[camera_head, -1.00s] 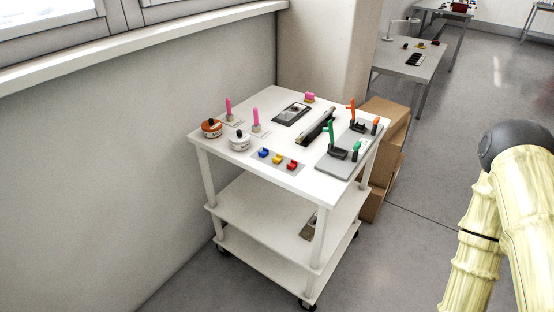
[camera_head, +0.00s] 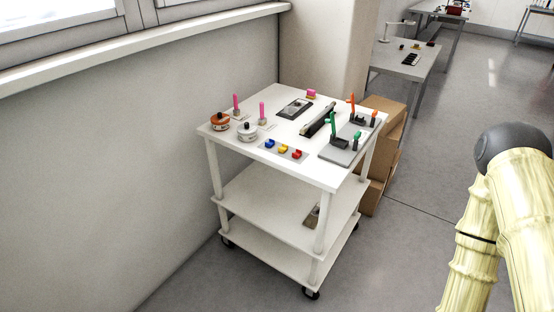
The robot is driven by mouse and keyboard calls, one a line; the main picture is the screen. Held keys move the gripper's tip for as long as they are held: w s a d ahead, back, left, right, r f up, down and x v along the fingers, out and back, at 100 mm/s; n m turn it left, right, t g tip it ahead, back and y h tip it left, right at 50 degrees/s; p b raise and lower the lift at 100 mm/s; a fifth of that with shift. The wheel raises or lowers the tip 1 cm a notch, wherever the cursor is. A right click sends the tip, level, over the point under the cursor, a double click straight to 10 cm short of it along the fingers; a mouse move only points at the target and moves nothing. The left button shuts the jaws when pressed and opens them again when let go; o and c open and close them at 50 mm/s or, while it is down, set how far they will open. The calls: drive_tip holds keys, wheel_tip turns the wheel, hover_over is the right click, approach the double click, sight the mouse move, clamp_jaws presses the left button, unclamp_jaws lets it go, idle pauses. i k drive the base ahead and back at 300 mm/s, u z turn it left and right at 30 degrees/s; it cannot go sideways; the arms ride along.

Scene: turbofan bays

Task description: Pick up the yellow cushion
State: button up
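My arm, in a pale yellow cover with a dark joint, shows at the right edge, well apart from the cart. My gripper is outside the picture.
The white three-shelf cart (camera_head: 325,178) stands near the wall. Its top holds an orange pot (camera_head: 220,122), a white pot (camera_head: 247,132), pink-topped pegs, a black bar and a grey tray (camera_head: 336,155) with green and orange-handled tools. Cardboard boxes (camera_head: 384,125) stand behind. Floor at right is open.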

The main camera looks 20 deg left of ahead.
sight(285, 147)
drive_tip(key=u, duration=0.4)
drive_tip(key=k, duration=0.15)
drive_tip(key=z, duration=0.95)
drive_tip(key=i, duration=0.65)
drive_tip(key=u, duration=1.7)
